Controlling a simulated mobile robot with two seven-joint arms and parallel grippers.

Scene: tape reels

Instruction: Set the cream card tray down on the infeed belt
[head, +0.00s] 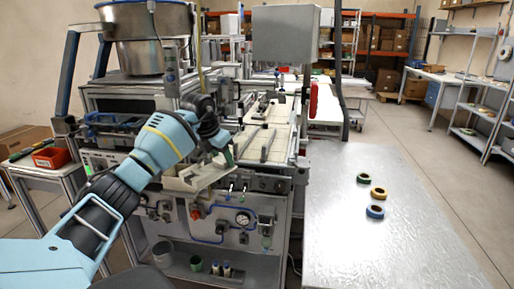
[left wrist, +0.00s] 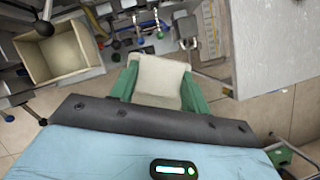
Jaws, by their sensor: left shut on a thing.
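My left gripper (head: 226,158) reaches over the front of the machine, with its green fingers pointing down. In the left wrist view the gripper (left wrist: 158,88) is shut on a cream piece, which I take to be the cream card tray (left wrist: 158,80). In the head view the held tray is hard to tell from the pale parts around the fingers. The pale infeed belt (head: 257,141) seems to run along the machine top, behind and right of the gripper. My right gripper is not in view.
An open cream box (left wrist: 63,52) sits left of the fingers in the left wrist view. Knobs line the machine front. The metal table (head: 385,245) at right holds green (head: 363,178), yellow (head: 378,193) and blue (head: 375,212) tape reels and is otherwise clear.

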